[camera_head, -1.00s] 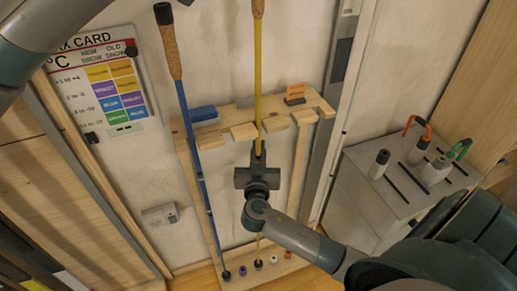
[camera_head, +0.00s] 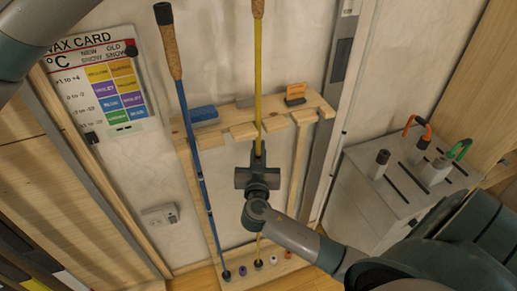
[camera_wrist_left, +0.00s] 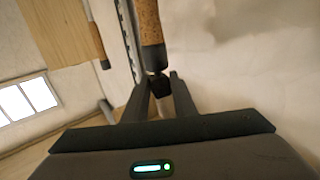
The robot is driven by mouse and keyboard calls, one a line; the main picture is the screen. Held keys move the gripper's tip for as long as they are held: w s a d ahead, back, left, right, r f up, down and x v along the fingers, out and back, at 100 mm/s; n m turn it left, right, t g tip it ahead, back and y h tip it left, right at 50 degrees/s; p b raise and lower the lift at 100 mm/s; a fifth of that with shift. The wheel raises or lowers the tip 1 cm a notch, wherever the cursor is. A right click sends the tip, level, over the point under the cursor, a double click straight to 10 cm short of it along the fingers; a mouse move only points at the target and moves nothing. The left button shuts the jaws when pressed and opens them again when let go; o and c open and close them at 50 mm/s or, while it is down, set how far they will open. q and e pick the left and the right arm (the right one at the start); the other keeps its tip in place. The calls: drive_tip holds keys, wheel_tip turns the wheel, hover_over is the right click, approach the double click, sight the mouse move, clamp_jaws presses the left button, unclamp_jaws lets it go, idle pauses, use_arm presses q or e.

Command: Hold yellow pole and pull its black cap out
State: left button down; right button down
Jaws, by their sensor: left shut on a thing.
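The yellow pole (camera_head: 258,75) stands upright in the wooden rack, its cork grip (camera_head: 258,9) running out of the top of the head view. My right gripper (camera_head: 258,153) is shut around the pole's shaft below the rack's upper bar. My left gripper is outside the head view; only its arm shows at the top left. In the left wrist view, my left gripper (camera_wrist_left: 157,85) is shut on the black cap (camera_wrist_left: 157,84) at the end of a cork grip (camera_wrist_left: 150,22). A pale metal band shows between cork and cap. I cannot tell whether the cap is partly out.
A blue pole (camera_head: 190,125) stands left of the yellow one. The rack bar (camera_head: 242,130) carries a blue block (camera_head: 204,114) and an orange block (camera_head: 295,92). A wax card (camera_head: 105,85) hangs on the wall. A grey cabinet (camera_head: 375,205) with tools stands right.

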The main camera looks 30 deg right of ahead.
use_arm(q)
drive_tip(key=shift+r, duration=1.95)
drive_tip(key=shift+r, duration=0.3)
drive_tip(key=c, duration=2.1)
unclamp_jaws()
drive_tip(key=shift+c, duration=1.1)
use_arm(e)
drive_tip(key=c, duration=1.7)
unclamp_jaws()
drive_tip(key=shift+a, duration=0.1)
